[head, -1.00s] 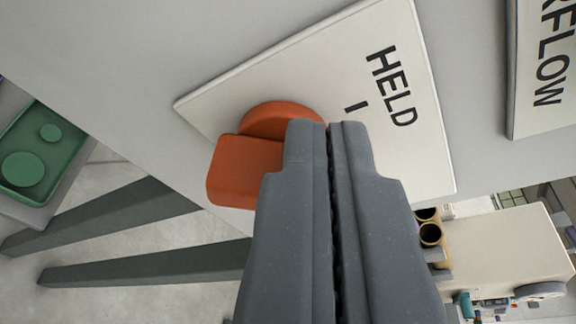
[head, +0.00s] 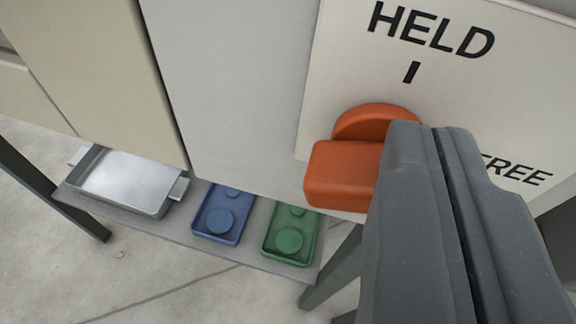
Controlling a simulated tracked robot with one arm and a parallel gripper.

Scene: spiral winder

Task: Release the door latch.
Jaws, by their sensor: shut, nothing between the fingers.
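The door latch is an orange knob (head: 342,172) with a block-shaped handle, mounted on a white plate (head: 440,95) on the grey machine wall. The plate reads HELD above a short black mark and FREE at the right. The handle sticks out to the left and a little down, not toward either word. My gripper (head: 428,130) is shut and empty. Its fingertips lie in front of the knob's right side and hide part of it. I cannot tell whether they touch it.
Below the latch at the left is a grey shelf (head: 258,262). On it are a metal tray (head: 125,182), a blue tray (head: 238,205) and a green tray (head: 305,226), the last close to the latch. Shelf legs stand on the concrete floor (head: 150,285).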

